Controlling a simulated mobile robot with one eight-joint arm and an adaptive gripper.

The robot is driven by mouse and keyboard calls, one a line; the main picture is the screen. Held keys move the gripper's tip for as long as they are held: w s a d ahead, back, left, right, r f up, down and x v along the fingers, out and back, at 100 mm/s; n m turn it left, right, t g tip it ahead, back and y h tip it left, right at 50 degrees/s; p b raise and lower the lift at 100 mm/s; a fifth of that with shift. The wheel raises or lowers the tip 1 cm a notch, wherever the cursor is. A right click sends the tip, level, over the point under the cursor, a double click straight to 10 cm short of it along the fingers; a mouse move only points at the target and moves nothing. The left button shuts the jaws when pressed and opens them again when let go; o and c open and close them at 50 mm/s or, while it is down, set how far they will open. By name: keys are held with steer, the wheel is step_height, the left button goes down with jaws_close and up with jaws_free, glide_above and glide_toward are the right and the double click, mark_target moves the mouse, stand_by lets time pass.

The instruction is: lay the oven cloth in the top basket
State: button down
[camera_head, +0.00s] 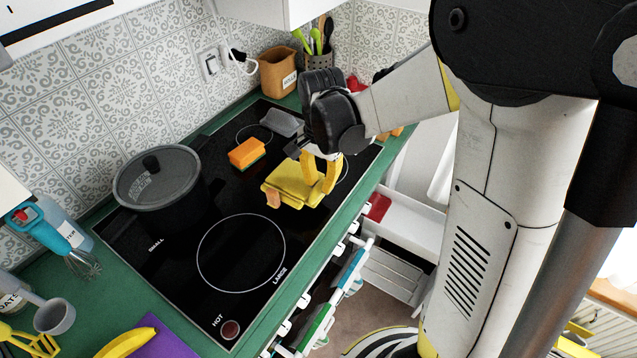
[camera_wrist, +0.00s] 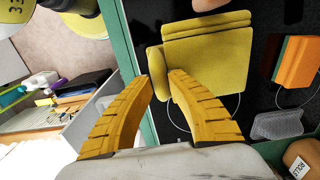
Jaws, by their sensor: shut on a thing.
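The oven cloth appears to be the folded yellow cloth (camera_head: 287,187) over the black hob; it also shows in the wrist view (camera_wrist: 212,68), with a brown tab at its far edge. My gripper (camera_head: 322,180) is shut on the cloth's near, rolled edge; its yellow fingertips pinch that edge in the wrist view (camera_wrist: 161,84). I cannot tell whether the cloth touches the hob. A pulled-out white top basket (camera_head: 408,216) is to the right, below the counter, with a red thing inside. A slatted lower basket (camera_head: 392,272) is under it.
An orange sponge (camera_head: 246,153) and a grey item (camera_head: 282,122) lie on the hob (camera_head: 185,262). A lidded pot (camera_head: 158,185) stands at its left. An orange holder (camera_head: 277,72) is behind. Towels (camera_head: 346,277) hang on the front rail.

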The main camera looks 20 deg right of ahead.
steer(key=s+d+b, duration=0.1)
steer(key=s+d, duration=0.2)
steer(key=d, duration=3.9)
steer(key=f+b, duration=0.4)
steer(key=f, duration=0.8)
steer(key=f+b, duration=0.5)
steer(key=f, duration=0.8)
steer(key=f+b, duration=0.4)
steer(key=f, duration=0.8)
steer(key=shift+d+f, duration=0.3)
steer(key=shift+d, duration=0.05)
steer(key=shift+f, duration=0.2)
steer(key=c, duration=1.3)
jaws_free()
steer(key=shift+r, duration=0.1)
